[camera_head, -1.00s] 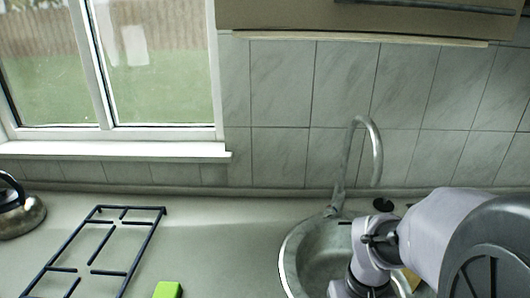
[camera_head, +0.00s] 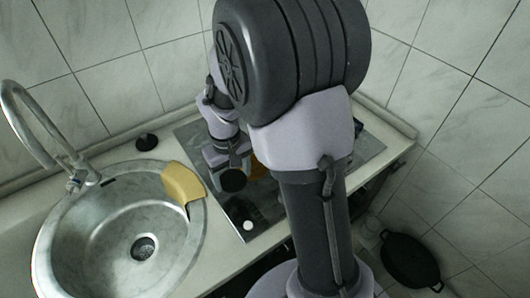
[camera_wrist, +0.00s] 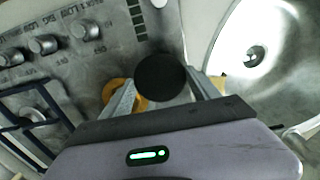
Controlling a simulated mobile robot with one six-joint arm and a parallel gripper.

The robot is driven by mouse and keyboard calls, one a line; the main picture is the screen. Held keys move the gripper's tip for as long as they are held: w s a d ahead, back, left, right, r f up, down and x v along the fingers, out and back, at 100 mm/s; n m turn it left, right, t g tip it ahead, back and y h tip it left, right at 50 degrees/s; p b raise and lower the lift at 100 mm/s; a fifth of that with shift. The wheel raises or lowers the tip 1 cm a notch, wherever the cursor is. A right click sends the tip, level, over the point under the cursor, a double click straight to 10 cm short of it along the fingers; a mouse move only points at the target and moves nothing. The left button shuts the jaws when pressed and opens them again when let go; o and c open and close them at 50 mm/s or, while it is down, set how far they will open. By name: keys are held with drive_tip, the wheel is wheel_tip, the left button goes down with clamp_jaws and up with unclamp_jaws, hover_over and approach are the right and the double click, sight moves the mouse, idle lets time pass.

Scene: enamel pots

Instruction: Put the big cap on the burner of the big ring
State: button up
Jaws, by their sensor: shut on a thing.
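A round black cap (camera_wrist: 161,77) is held between the fingertips of my gripper (camera_wrist: 163,90) in the wrist view. In the head view the cap (camera_head: 232,181) hangs below my gripper (camera_head: 228,165), over the left part of the grey steel hob (camera_head: 238,208). A second black cap (camera_head: 146,141) lies on the counter behind the sink; I cannot tell from size which is bigger. In the wrist view the hob panel (camera_wrist: 110,62) shows printed lettering and several knobs (camera_wrist: 80,31). My arm hides much of the hob in the head view, and I cannot make out the big ring's burner clearly.
A black pan support (camera_wrist: 40,112) stands left in the wrist view. An orange round thing (camera_wrist: 112,92) is partly behind my gripper. The steel sink (camera_head: 75,250) is left of the hob, with a yellow cloth (camera_head: 183,183) over its rim. A black pan (camera_head: 410,262) is low at right.

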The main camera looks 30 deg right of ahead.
drive_tip(key=w+d, duration=0.2)
drive_tip(key=d, duration=0.1)
drive_tip(key=w+d+b, duration=0.1)
drive_tip(key=w+d, duration=0.1)
drive_tip(key=d, duration=0.1)
drive_tip(key=w+d+f, duration=0.1)
drive_tip(key=w+d, duration=0.1)
drive_tip(key=d, duration=0.1)
drive_tip(key=shift+w+f+b, duration=0.1)
drive_tip(key=shift+b, duration=0.25)
drive_tip(key=f+b, duration=0.1)
drive_tip(key=f, duration=0.1)
drive_tip(key=f+b, duration=0.1)
drive_tip(key=f, duration=0.1)
drive_tip(key=shift+w+d+b, duration=0.15)
drive_tip(key=shift+d+b, duration=0.15)
drive_tip(key=shift+d, duration=0.05)
drive_tip(key=shift+r, duration=0.25)
drive_tip(key=o, duration=1.5)
drive_tip(key=shift+f, duration=0.15)
